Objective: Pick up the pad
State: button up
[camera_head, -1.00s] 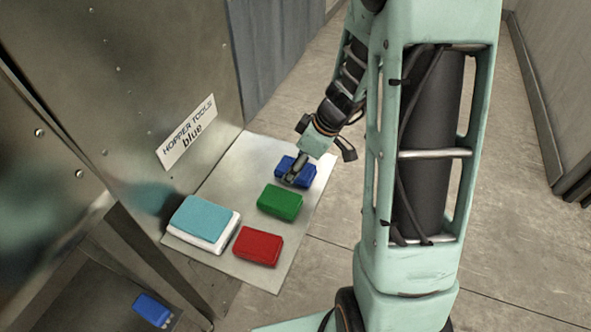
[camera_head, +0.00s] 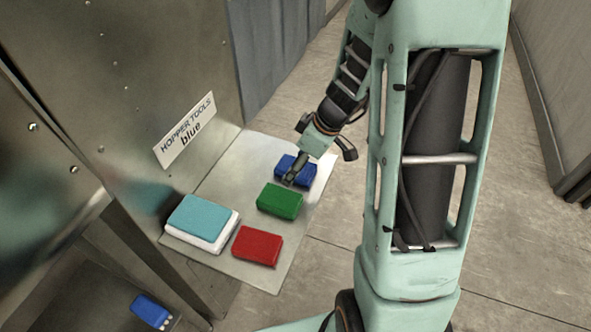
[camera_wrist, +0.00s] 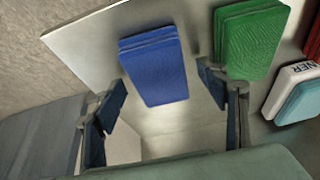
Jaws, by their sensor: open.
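Pads lie flat on a grey metal plate (camera_head: 232,262). The blue pad (camera_head: 310,171) is at the far right end, partly hidden by my gripper (camera_head: 290,179) in the head view. A green pad (camera_head: 280,201) and a red pad (camera_head: 258,246) lie nearer. In the wrist view the blue pad (camera_wrist: 155,70) shows ahead, its near end between the open fingers of my gripper (camera_wrist: 164,90). A gap shows on both sides and nothing is held. I cannot tell the gripper's exact height over the pad. The green pad (camera_wrist: 248,42) is just right of the right finger.
A teal block on a white base (camera_head: 204,217) stands at the plate's left. A sign (camera_head: 185,131) reading "HOPPER TOOLS blue" is on the metal wall behind. A small blue item (camera_head: 150,309) lies in the recess at lower left. Floor is open right of the plate.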

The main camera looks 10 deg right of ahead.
jog(key=shift+c, duration=0.4)
jog(key=c, duration=1.2)
jog(key=shift+r+p, duration=0.2)
jog(key=shift+p, duration=0.2)
